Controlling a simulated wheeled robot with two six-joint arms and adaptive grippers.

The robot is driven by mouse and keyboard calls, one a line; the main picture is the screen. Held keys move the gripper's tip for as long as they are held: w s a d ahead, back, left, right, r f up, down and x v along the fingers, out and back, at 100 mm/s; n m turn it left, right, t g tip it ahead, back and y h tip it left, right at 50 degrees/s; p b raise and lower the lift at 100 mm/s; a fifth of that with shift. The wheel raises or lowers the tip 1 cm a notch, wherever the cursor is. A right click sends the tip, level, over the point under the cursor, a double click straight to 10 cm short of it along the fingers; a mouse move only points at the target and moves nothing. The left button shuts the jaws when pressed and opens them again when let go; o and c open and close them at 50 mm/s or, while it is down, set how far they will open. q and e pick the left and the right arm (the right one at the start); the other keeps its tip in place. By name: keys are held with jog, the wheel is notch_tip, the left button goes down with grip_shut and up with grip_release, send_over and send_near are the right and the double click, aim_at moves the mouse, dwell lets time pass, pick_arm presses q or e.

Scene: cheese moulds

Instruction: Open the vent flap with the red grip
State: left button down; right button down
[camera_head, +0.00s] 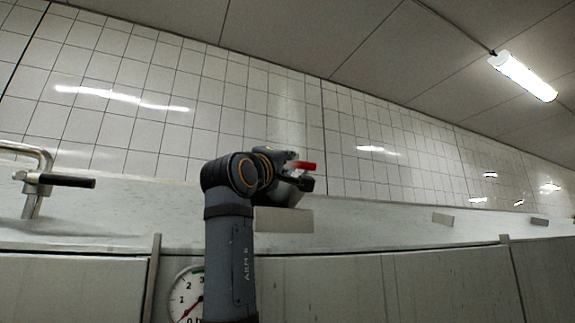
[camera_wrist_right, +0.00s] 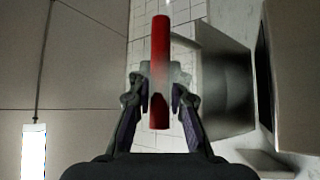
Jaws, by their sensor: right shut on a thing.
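The red grip (camera_head: 305,165) is a short red bar in the upper middle of the head view. In the right wrist view the red grip (camera_wrist_right: 160,50) runs lengthwise between the fingers. My right gripper (camera_wrist_right: 160,88) is shut on it, with a finger on each side. In the head view my right gripper (camera_head: 292,178) partly covers what is behind it. A dark grey panel (camera_wrist_right: 228,85) stands beside the grip in the wrist view, perhaps the vent flap. I cannot tell how far it is open. My left gripper is not in view.
A pale ledge (camera_head: 370,215) runs along the tiled wall (camera_head: 180,125). A grey plate (camera_head: 284,221) is below my right gripper. A round gauge (camera_head: 187,297) is low beside my arm. A pipe with a black handle (camera_head: 68,181) is at left.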

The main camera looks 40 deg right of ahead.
jog(key=c, duration=1.3)
grip_release()
jog(key=shift+o, duration=0.2)
jog(key=v, duration=1.2)
jog(key=shift+d, duration=0.1)
